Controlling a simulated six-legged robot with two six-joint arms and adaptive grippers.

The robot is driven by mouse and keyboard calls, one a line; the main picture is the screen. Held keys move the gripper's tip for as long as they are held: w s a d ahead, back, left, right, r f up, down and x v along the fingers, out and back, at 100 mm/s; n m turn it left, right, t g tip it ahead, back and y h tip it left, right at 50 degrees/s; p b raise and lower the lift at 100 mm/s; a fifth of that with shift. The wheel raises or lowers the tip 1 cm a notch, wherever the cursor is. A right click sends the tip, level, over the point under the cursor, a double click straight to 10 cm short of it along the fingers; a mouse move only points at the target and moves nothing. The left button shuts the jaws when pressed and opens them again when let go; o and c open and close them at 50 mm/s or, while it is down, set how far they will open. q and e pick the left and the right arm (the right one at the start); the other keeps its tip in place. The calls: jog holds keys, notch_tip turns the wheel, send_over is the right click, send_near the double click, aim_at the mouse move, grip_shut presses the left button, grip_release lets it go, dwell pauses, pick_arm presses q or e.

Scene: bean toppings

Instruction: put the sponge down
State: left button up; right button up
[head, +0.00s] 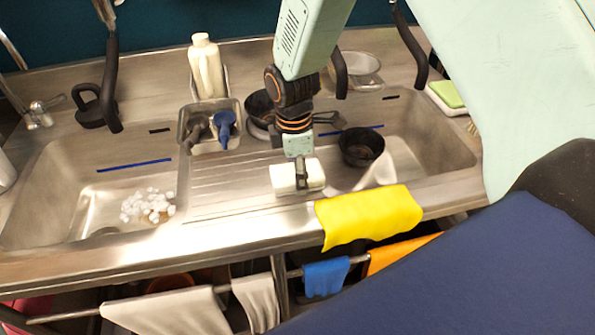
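The sponge appears to be the pale, cream-white block (283,180) above the front of the ribbed drainboard (228,196). One arm comes down from the top middle; I take it as my right. Its gripper (302,174) points down at the block, with a dark finger across its middle, and looks shut on it. The far finger is hidden. I cannot tell whether the block touches the drainboard or hangs just above it. My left gripper is not in view.
The left basin (60,190) holds several white pieces (148,204). A black bowl (361,148) is right of the gripper. A yellow cloth (368,214) hangs over the front edge. A cream bottle (207,66) and caddy (188,128) stand behind. The drainboard's left part is clear.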

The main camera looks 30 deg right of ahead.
aim_at(292, 173)
jog(key=shift+a, duration=0.5)
jog(key=o, duration=1.1)
jog(key=shift+d+f, duration=0.15)
jog(key=shift+d, duration=0.3)
jog(key=shift+a, duration=0.4)
notch_tip(292, 173, up, 12)
jog(key=shift+r+p, duration=0.25)
jog(key=shift+p, duration=0.2)
jog(key=shift+w+a, duration=0.1)
jog(key=shift+a, duration=0.05)
